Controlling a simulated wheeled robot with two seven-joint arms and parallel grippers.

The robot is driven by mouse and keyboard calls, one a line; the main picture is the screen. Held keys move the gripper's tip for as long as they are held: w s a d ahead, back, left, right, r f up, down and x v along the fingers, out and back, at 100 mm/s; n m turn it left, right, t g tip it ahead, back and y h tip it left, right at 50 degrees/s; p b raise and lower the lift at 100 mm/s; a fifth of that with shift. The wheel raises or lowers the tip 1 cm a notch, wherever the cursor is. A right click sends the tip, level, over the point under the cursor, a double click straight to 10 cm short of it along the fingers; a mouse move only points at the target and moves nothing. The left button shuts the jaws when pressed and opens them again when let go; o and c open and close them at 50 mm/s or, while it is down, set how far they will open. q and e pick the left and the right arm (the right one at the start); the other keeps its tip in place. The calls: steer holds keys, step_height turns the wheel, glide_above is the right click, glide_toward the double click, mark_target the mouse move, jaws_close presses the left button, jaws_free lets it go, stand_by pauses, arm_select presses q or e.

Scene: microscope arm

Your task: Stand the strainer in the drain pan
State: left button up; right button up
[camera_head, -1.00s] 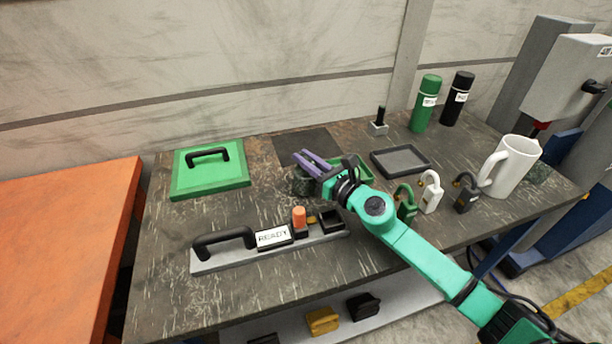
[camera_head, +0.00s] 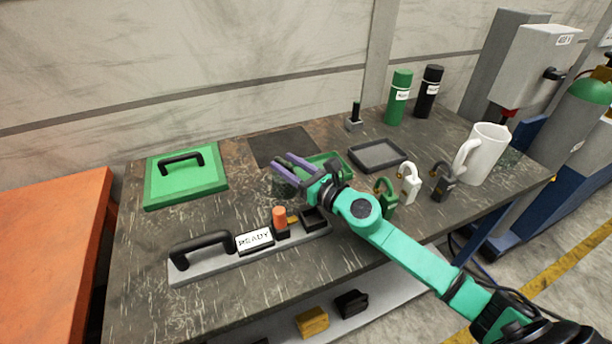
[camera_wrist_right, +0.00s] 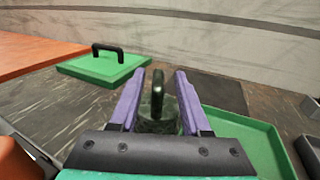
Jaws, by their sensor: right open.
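The strainer looks to be the small dark mottled cup (camera_head: 283,182), partly hidden under my right gripper. In the right wrist view, its dark body (camera_wrist_right: 160,124) and upright black loop handle stand between the spread purple fingers. My right gripper (camera_head: 288,163) is open and holds nothing. A shallow green tray (camera_head: 341,164) lies just right of the gripper, partly covered by it; it also shows in the right wrist view (camera_wrist_right: 262,148). A shallow grey tray (camera_head: 377,155) lies further right. I cannot tell which is the drain pan. My left gripper is out of view.
A green lid-like plate (camera_head: 186,178) with a black handle lies at the left. A grey bar with a READY label (camera_head: 255,239) lies in front. Padlocks (camera_head: 410,185), a white mug (camera_head: 482,155) and two canisters (camera_head: 399,97) stand to the right. A dark mat (camera_head: 283,146) lies behind.

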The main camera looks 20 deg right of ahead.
steer(key=b+v, duration=0.4)
steer(key=v, duration=0.5)
steer(key=shift+s+d+f, duration=0.15)
steer(key=shift+s, duration=0.2)
steer(key=shift+s+d, duration=0.15)
steer(key=shift+s, duration=0.1)
steer(key=shift+r, duration=0.25)
